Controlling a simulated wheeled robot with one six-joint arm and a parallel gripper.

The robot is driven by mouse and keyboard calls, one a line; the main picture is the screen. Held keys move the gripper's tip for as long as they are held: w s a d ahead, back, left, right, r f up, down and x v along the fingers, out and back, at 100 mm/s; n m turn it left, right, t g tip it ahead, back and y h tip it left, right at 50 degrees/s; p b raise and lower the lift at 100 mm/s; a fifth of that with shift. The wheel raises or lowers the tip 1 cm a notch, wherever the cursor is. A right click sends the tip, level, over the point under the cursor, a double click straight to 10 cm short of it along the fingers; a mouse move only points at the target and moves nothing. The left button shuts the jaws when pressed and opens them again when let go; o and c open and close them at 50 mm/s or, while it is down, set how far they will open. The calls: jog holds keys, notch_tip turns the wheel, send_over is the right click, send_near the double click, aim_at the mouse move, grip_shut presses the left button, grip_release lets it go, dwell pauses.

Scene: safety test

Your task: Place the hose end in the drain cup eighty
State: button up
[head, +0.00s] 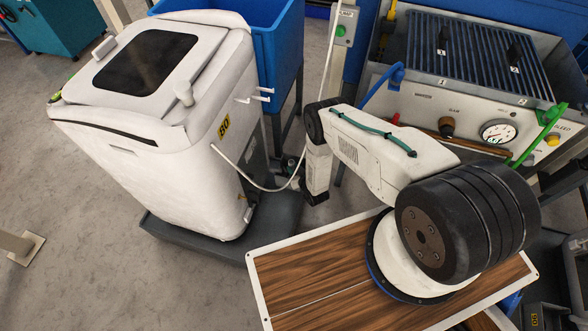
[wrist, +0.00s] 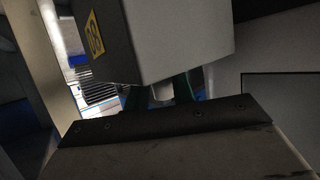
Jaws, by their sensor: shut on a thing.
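A pale hose (head: 262,187) loops from the side of a white machine (head: 160,85), which carries a yellow 80 label (head: 224,125), to my gripper (head: 290,168). My gripper is small and dark here, low beside the machine's right side. In the wrist view its two teal fingers (wrist: 160,96) are shut on a short pale piece (wrist: 163,92), which appears to be the hose end. A big grey body with a yellow 80 label (wrist: 93,33) fills the upper part of that view. I cannot make out the drain cup in either view.
The machine stands on a dark grey base (head: 215,238). A blue bin (head: 265,45) is behind it. A wood-topped table (head: 330,280) is under my arm. A panel with a gauge (head: 497,131) stands at the right. The floor at left is mostly clear.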

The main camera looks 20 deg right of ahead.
jog(key=shift+f, duration=0.1)
jog(key=o, duration=1)
